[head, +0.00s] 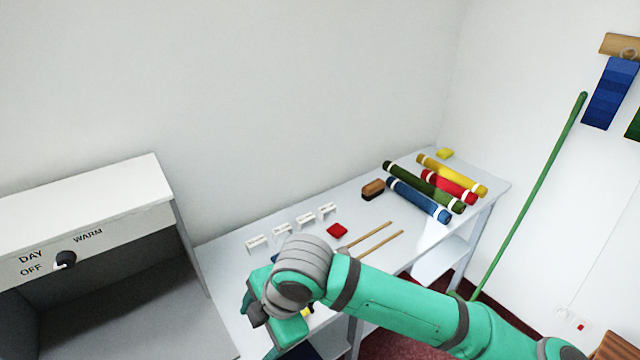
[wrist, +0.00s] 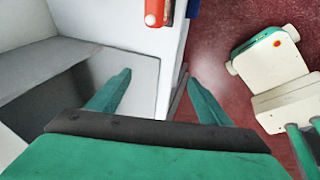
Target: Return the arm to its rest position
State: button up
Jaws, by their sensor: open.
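My arm (head: 400,308) reaches in from the lower right of the head view, bent at the wrist above the front edge of the counter (head: 228,290). My gripper (wrist: 160,76) is open in the wrist view, with its two green fingers apart and nothing between them. It points down past the counter's edge, with the dark red floor (wrist: 225,45) showing on the right. In the head view the gripper is mostly hidden behind my own wrist.
A booth (head: 90,195) with a DAY/OFF/WARM knob (head: 65,260) stands left of my gripper. A green pole (head: 530,195) leans at right.

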jog(key=w+a+r+m+t+y, duration=0.2)
jog(key=a+r+y, duration=0.55)
jog(key=a, duration=0.55)
jog(key=w+a+r+m+t+y, duration=0.2)
jog(key=w+r+m+t+y, duration=0.25)
jog(key=r+m+t, duration=0.35)
jog(key=s+d+f+m+t+h, duration=0.3)
jog(key=d+f+m+t+h, duration=0.1)
jog(key=d+f+m+h, duration=0.45)
jog(key=s+d+f+m+t+h, duration=0.4)
jog(key=d+f+m, duration=0.4)
jog(key=f, duration=0.4)
jog(key=s+d+f+g+h, duration=0.1)
jog(key=s+d+f, duration=0.2)
jog(key=s, duration=0.5)
jog(key=s+d+f+n+g+h, duration=0.1)
jog(key=s+d+f, duration=0.2)
jog(key=s, duration=0.5)
jog(key=s+d+f+g+h, duration=0.2)
jog(key=s+d+f, duration=0.2)
jog(key=s, duration=0.4)
jog(key=shift+s+f, duration=0.25)
jog(key=shift+f, duration=0.1)
